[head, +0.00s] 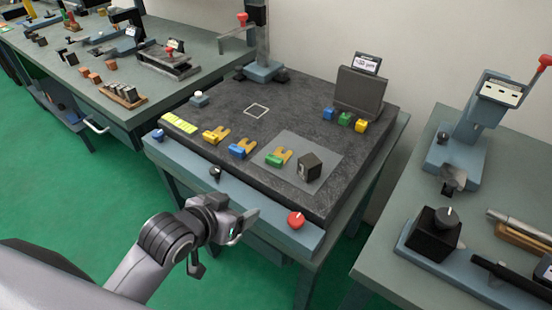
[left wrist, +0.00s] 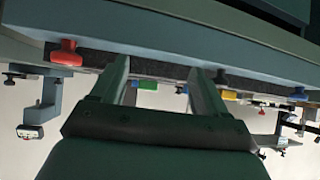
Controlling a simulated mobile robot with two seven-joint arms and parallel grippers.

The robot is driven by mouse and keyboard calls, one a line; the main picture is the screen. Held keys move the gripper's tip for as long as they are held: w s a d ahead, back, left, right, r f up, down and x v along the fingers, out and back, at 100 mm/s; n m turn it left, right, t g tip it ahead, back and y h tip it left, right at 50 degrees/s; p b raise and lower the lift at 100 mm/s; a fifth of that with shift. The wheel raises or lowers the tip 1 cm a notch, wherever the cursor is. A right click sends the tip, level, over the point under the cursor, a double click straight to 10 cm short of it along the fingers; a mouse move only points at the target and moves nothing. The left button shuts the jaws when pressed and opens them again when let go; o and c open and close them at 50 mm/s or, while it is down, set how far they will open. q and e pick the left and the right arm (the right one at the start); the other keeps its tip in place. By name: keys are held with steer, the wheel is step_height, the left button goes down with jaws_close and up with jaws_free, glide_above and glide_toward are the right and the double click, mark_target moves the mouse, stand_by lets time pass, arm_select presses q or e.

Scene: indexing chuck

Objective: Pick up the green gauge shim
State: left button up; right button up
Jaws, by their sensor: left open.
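The green gauge shim (head: 279,156), a yellow-orange fork with a green grip, lies on a grey mat on the dark plate. A dark block (head: 310,166) stands to its right. My left gripper (head: 250,215) is in front of the bench's front edge, apart from the shim. In the left wrist view the fingers (left wrist: 160,72) are spread with nothing between them. That view appears upside down; a green piece (left wrist: 147,85), apparently the shim's grip, shows beyond the fingers. My right gripper is not in view.
A blue shim (head: 241,149) and a yellow shim (head: 215,135) lie left of it. A red knob (head: 296,219) and a black knob (head: 215,173) stick up from the front rail. Small coloured blocks (head: 344,118) sit behind, by a display stand (head: 361,88).

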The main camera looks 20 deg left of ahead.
mark_target(272, 161)
arm_select(q)
steer(key=w+r+t, duration=0.1)
steer(key=w, duration=0.1)
steer(key=w+d+r+t, duration=0.1)
steer(key=w+r, duration=0.1)
steer(key=w+r+h, duration=0.1)
steer(key=w, duration=0.2)
steer(key=shift+d+r+t, duration=0.25)
steer(key=shift+d+t, duration=0.05)
steer(key=shift+t, duration=0.1)
steer(key=shift+d+p+x, duration=0.15)
steer(key=shift+p+x, duration=0.05)
steer(key=shift+x, duration=1.5)
steer(key=shift+d+p+x, duration=0.1)
steer(key=shift+p+x, duration=0.05)
steer(key=shift+x, duration=1.55)
steer(key=c, duration=1.2)
